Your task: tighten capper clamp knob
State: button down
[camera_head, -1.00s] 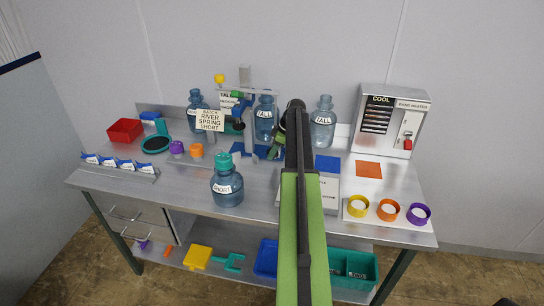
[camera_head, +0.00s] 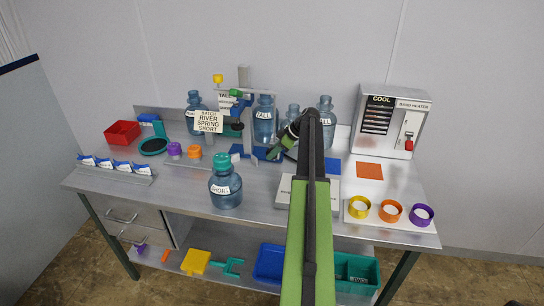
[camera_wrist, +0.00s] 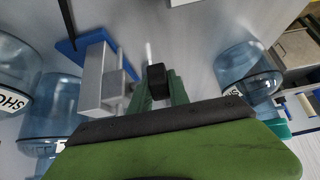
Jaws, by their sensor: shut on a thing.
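The capper stands at the back of the bench, with an upright metal post (camera_head: 247,135) on a blue base (camera_head: 240,150). In the wrist view its grey metal block (camera_wrist: 92,85) is left of my fingers. My gripper (camera_head: 272,154) reaches in from the right, low beside the post. In the wrist view my green gripper fingers (camera_wrist: 160,88) are shut on a small black knob (camera_wrist: 156,74) beside the block. The fingers partly cover the knob, and its turn cannot be told. I cannot make out the knob in the head view.
A teal-capped SHORT jug (camera_head: 226,188) stands at the front. A TALL jug (camera_head: 264,122) is close behind my gripper, with others alongside. A hand heater (camera_head: 391,120) and several coloured rings (camera_head: 391,211) are at right. A red bin (camera_head: 123,132) is at left.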

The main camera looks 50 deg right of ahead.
jog(key=c, duration=1.5)
grip_release()
jog(key=p+v, duration=1.3)
jog(key=v, duration=0.4)
jog(key=shift+s+r+p, duration=0.15)
jog(key=shift+p, duration=0.25)
